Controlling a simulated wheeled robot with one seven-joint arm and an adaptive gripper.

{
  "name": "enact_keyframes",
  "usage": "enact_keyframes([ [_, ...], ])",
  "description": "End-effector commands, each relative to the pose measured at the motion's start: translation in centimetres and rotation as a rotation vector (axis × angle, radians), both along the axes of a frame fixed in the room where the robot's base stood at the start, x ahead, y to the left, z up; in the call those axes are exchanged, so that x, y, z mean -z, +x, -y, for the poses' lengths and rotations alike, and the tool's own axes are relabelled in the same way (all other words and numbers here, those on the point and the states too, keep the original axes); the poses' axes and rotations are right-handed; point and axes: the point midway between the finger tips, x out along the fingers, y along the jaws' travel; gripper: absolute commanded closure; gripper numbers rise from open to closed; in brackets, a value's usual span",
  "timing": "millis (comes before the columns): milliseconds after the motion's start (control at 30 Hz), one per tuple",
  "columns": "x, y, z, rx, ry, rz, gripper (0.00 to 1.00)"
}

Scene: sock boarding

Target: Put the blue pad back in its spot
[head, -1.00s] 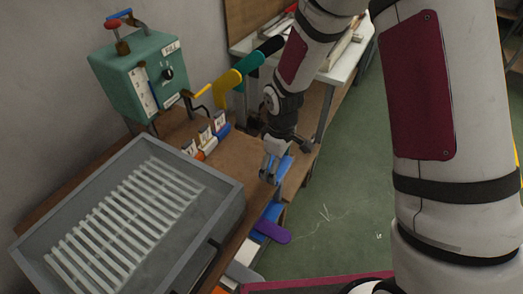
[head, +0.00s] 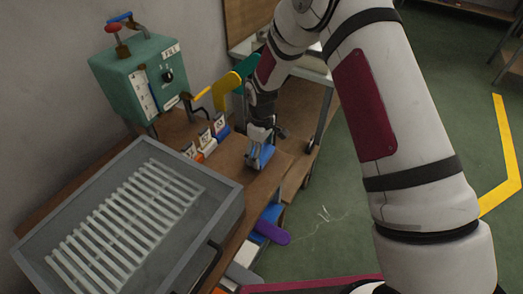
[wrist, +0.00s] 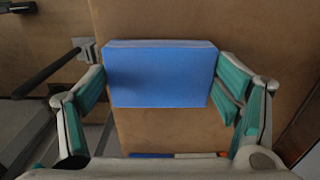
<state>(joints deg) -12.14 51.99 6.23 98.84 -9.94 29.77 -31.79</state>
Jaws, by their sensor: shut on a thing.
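The blue pad (wrist: 160,75) is a plain block held between the two green-lined fingers of my gripper (wrist: 163,88) in the wrist view. In the head view the pad (head: 263,157) shows below my gripper (head: 257,153), over the right part of the brown bench top. I cannot tell whether the pad touches the bench. A row of small labelled holders with white, orange and blue parts (head: 207,142) stands to the left of my gripper. I cannot tell which place there belongs to the pad.
A grey tray with white slats (head: 130,225) fills the bench's left front. A teal box with a dial and levers (head: 138,80) stands behind it. Yellow and teal sock forms (head: 226,90) rise behind the holders. A purple form (head: 271,233) sticks out below the bench edge.

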Motion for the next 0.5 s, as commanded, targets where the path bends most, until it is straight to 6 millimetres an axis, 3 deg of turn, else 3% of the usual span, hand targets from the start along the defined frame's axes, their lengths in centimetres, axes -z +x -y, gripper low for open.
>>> enact_keyframes([
  [300, 0.34, 0.06, -0.02, -0.001, 0.0, 0.0, 0.48],
  [333, 0.27, 0.05, -0.02, -0.001, 0.0, 0.001, 0.11],
  [400, 0.24, 0.02, -0.02, -0.001, 0.0, 0.001, 0.0],
  [500, 0.23, 0.02, -0.02, -0.001, 0.0, 0.001, 0.0],
])
